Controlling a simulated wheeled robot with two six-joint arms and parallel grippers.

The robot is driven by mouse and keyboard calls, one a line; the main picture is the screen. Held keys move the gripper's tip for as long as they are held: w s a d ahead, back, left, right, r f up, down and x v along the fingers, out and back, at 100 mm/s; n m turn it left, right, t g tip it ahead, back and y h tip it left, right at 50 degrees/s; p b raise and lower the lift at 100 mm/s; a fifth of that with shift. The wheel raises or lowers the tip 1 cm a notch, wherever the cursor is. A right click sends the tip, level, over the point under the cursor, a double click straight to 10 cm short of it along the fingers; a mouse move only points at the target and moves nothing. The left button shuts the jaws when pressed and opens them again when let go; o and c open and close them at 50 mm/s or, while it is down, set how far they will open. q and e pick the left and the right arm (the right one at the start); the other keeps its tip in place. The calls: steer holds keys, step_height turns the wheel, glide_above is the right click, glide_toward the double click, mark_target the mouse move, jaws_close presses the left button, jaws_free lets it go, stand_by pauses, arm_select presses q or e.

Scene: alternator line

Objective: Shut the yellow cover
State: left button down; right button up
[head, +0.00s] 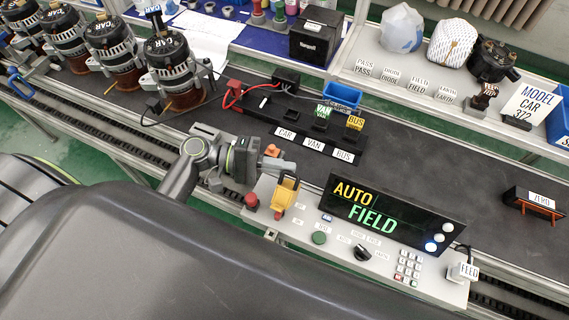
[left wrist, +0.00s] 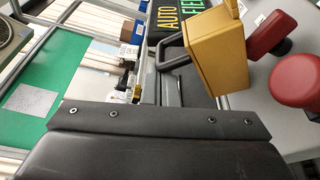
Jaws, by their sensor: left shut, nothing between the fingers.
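The yellow cover (head: 287,190) is at the left end of the grey control panel (head: 300,232). It appears raised, with a small red part showing beside its lower end. In the left wrist view, the yellow cover (left wrist: 217,50) is a boxy shape with a dark loop handle at its left side. My left gripper (head: 290,167) is shut and empty, just above and behind the cover in the head view. I cannot tell whether it touches the cover. My right gripper is not in view.
A red mushroom button (head: 251,200) is left of the cover; it looms large in the left wrist view (left wrist: 297,80). The AUTO FIELD display (head: 395,215) stands to the right. A black CAR/VAN/BUS rack (head: 300,125) lies behind. The conveyor right of it is mostly clear.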

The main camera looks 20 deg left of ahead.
arm_select(q)
steer(key=s+m+b, duration=0.1)
steer(key=m+b, duration=0.1)
steer(key=b, duration=0.1)
steer(key=s+m+h+b, duration=0.1)
steer(key=s+m+b, duration=0.1)
steer(key=m+b, duration=0.1)
steer(key=shift+f+h+b, duration=0.2)
steer(key=shift+h+b, duration=0.1)
steer(key=shift+b, duration=0.5)
steer(key=shift+s+r+m+t+b, duration=0.15)
steer(key=shift+m+t+b, duration=0.15)
steer(key=shift+m+b, duration=0.35)
steer(key=shift+s+r+m+h+b, duration=0.1)
steer(key=shift+s+m+h+b, duration=0.05)
steer(key=shift+m+h+b, duration=0.25)
